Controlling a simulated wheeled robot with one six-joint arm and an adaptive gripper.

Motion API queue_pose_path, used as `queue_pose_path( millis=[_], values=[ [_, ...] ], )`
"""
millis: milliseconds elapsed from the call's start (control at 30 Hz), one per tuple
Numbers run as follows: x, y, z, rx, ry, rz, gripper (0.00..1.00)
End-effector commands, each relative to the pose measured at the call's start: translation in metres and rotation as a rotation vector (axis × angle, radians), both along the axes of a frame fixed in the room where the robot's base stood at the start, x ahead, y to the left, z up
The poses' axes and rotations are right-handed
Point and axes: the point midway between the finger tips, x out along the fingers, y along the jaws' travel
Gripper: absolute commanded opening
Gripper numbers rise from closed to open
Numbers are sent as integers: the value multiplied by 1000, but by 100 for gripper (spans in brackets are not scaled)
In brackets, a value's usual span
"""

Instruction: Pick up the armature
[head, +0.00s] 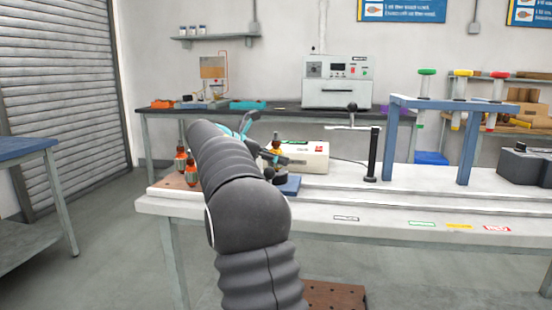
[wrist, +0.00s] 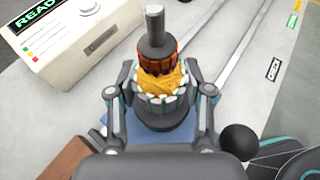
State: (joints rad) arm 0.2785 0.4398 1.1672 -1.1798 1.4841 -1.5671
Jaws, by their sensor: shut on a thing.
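The armature (wrist: 160,82) has a grey shaft, a copper-coloured commutator, yellow windings and a toothed core. It stands upright between the two fingers of my gripper (wrist: 160,100), which is shut on it. In the head view its brownish top (head: 276,144) shows just past my arm, which hides most of my gripper. Below it is a dark round holder (wrist: 160,115) on a blue base (head: 288,187). I cannot tell whether the armature still touches the holder. Two similar armatures (head: 181,160) (head: 192,170) stand on a brown board at the bench's left end.
A cream box with a green READY display (head: 308,156) stands close behind the blue base. A black post with a lever (head: 373,155) and a blue frame (head: 468,140) stand to the right. The bench's front strip (head: 300,214) is mostly clear. A black ball knob (wrist: 238,143) is near my gripper.

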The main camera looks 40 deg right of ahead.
Motion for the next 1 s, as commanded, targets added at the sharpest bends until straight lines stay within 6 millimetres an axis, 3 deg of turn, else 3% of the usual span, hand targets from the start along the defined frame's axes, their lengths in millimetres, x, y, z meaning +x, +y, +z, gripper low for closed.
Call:
queue_pose_path(
  millis=[267,500,1000],
  values=[
    [0,0,12,-1,-1,1,0],
    [0,0,45,-2,-4,-1,0],
    [-83,-39,96,-2,-3,-2,0]
  ],
)
